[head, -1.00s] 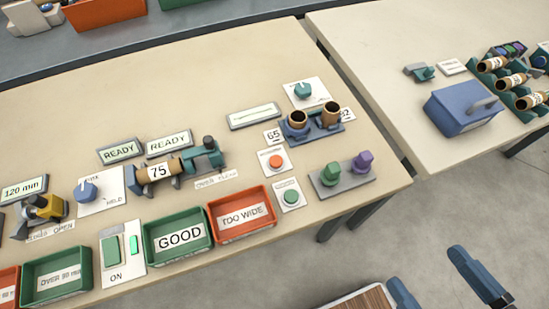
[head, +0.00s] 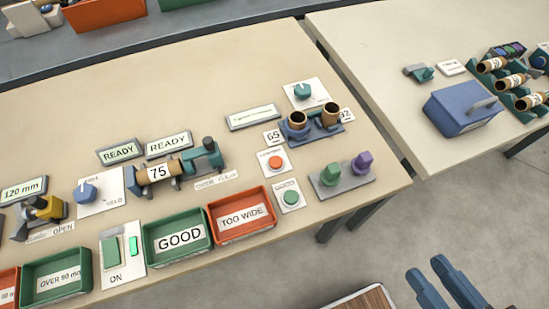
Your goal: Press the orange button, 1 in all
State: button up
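The orange button (head: 276,162) is a round button on a white plate on the beige bench, in the head view. It sits above the red tray marked TOO WIDE and above a green button (head: 291,197) on its own plate. Nothing covers it. My gripper (head: 424,268) shows at the bottom right, in front of the bench and over the grey floor. Its two blue fingers are apart with a narrow gap and nothing between them. It is well away from the button.
The red tray (head: 268,229) and the green GOOD tray (head: 148,245) stand along the front edge. A stand with green and purple knobs (head: 342,183) is right of the buttons. A holder with two brown tubes (head: 313,132) stands behind. A second table (head: 385,50) is at right.

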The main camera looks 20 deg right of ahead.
grip_shut()
dwell(0.8)
